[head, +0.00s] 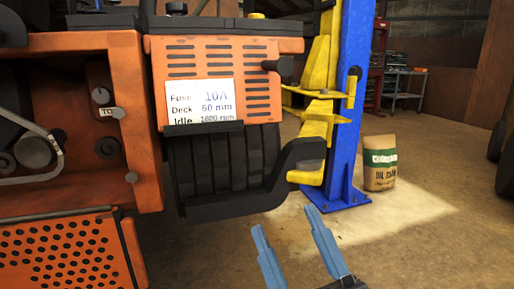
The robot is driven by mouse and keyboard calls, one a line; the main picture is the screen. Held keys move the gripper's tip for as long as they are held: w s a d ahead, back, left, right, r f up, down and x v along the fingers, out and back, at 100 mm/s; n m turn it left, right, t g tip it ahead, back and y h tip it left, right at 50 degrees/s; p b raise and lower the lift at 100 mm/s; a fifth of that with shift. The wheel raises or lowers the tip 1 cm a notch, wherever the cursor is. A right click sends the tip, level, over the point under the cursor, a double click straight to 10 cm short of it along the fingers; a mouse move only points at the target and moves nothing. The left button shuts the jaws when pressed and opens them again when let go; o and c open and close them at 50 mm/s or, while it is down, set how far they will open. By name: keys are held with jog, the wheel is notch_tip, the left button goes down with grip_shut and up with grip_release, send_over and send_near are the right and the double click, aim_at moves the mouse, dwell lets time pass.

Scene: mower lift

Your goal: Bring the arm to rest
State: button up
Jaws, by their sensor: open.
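My gripper (288,226) shows at the bottom of the head view, its two blue fingers pointing up and spread apart. It is open, with nothing between the fingers. It is in front of the orange mower's (75,190) black wheel and the blue lift post. The rest of my arm is mostly below the picture's edge.
A blue post (345,110) with a yellow lift arm (316,130) stands right of the mower. A white card (199,103) is on the mower's orange panel. A paper sack (380,163) stands on the floor. Floor (430,225) at the right is clear.

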jog(key=s+d+f+m+g+h, duration=0.3)
jog(key=s+d+f+m+h, duration=0.35)
jog(key=s+f, duration=0.25)
jog(key=s+d+f+m+g+h, duration=0.2)
jog(key=s+d+f+m+h, duration=0.4)
jog(key=s+f, duration=0.4)
jog(key=s+d+f+g, duration=0.1)
jog(key=s+d+g, duration=0.35)
jog(key=s, duration=0.45)
notch_tip(320, 180, up, 26)
jog(key=p, duration=2.7)
jog(key=shift+d+r+n+t+h, duration=0.15)
jog(key=shift+d+n+t+h, duration=0.2)
jog(key=shift+d+t+h, duration=0.1)
